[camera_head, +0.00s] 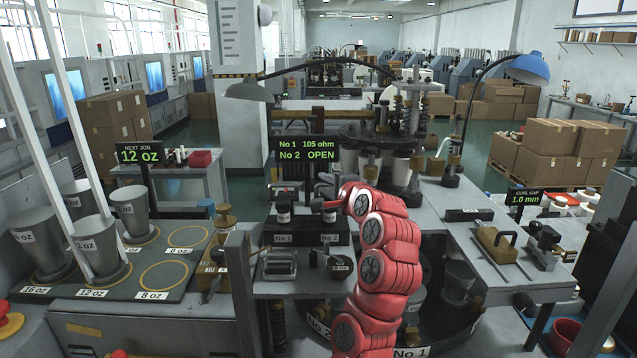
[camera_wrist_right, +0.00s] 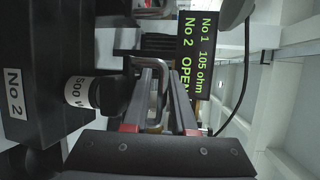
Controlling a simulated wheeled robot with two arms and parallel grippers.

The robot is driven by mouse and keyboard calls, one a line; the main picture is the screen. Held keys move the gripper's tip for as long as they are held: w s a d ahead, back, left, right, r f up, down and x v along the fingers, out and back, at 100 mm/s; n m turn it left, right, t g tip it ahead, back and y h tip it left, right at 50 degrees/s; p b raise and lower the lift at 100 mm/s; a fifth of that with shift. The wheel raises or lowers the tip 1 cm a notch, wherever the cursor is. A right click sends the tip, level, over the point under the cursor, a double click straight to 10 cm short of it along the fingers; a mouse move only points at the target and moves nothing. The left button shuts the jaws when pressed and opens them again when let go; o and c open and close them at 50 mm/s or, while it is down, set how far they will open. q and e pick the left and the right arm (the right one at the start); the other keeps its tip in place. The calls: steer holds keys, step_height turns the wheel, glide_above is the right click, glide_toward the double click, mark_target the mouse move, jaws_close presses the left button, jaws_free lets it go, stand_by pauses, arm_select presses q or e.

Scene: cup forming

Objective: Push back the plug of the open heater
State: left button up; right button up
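The display (camera_head: 305,149) reads No 1 105 ohm and No 2 OPEN. Below it, the dark heater box (camera_head: 308,234) carries No 1 and No 2 labels; the No 1 heater (camera_head: 284,217) stands above its label. In the right wrist view, a dark cylinder with a white 500 W band (camera_wrist_right: 82,92) projects from the box beside the No 2 label (camera_wrist_right: 14,93). My right gripper (camera_head: 331,205) is at the No 2 side. Its fingers (camera_wrist_right: 162,85) lie just beside the cylinder's end, by a grey loop; contact and finger gap are unclear. The plug is not clearly distinguishable. My left gripper is out of view.
A metal device (camera_head: 279,265) and a small dark round part (camera_head: 341,266) sit in front of the box. A desk lamp (camera_head: 248,91) arches behind the display. Grey cups (camera_head: 95,245) stand at left. A brass-coloured tool (camera_head: 497,243) lies at right.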

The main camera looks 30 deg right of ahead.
steer(key=shift+w+d+f, duration=0.1)
steer(key=shift+w, duration=0.4)
steer(key=shift+s, duration=0.15)
steer(key=shift+c, duration=0.2)
jaws_close()
stand_by(0.8)
